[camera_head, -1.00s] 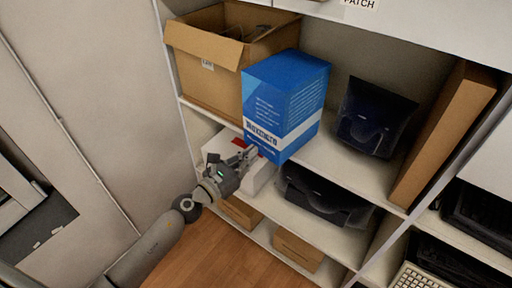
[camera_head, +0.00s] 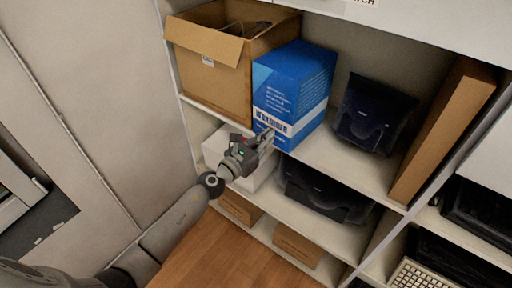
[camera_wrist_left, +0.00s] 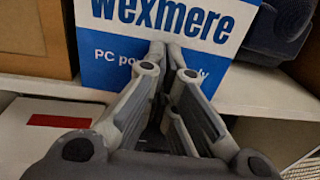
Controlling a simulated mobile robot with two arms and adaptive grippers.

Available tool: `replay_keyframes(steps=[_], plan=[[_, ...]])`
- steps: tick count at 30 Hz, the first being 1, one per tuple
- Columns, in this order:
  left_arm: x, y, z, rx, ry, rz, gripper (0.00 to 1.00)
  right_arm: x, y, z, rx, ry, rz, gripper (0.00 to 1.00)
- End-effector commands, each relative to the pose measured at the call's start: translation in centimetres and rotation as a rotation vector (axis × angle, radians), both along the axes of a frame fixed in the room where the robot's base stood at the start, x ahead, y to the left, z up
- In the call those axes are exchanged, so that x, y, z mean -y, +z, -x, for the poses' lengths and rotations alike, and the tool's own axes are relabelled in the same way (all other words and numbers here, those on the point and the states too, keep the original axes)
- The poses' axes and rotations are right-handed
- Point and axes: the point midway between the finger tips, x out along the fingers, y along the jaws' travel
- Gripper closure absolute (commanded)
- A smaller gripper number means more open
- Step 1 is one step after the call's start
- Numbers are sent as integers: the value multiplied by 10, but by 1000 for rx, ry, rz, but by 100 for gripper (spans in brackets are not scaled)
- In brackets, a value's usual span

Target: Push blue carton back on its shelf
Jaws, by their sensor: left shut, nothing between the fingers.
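The blue carton (camera_head: 293,88) with a white band stands upright on the upper shelf (camera_head: 335,158), between the open cardboard box and a dark bagged item. My left gripper (camera_head: 268,136) is shut and empty, its fingertips at the lower part of the carton's front face. The carton's front bottom edge is near the shelf's front edge. My right gripper does not show.
An open cardboard box (camera_head: 215,75) stands close on the carton's left. A dark bagged item (camera_head: 372,115) is on its right, and a tall brown panel (camera_head: 443,130) leans farther right. A white box (camera_head: 222,146) and another dark bagged item (camera_head: 322,190) sit on the shelf below.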

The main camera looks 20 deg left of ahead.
Motion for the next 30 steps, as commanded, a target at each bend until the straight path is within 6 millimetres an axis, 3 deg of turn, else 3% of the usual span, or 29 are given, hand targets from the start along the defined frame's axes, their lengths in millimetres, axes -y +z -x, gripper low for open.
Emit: replay_keyframes(steps=[3,9,24,30], plan=[[11,-1,-24,2,0,1,100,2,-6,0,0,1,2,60],[22,-1,-49,0,0,0,100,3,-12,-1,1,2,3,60],[24,0,-54,-1,0,0,100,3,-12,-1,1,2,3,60],[14,-2,-55,0,0,-2,100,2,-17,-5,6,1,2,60]])
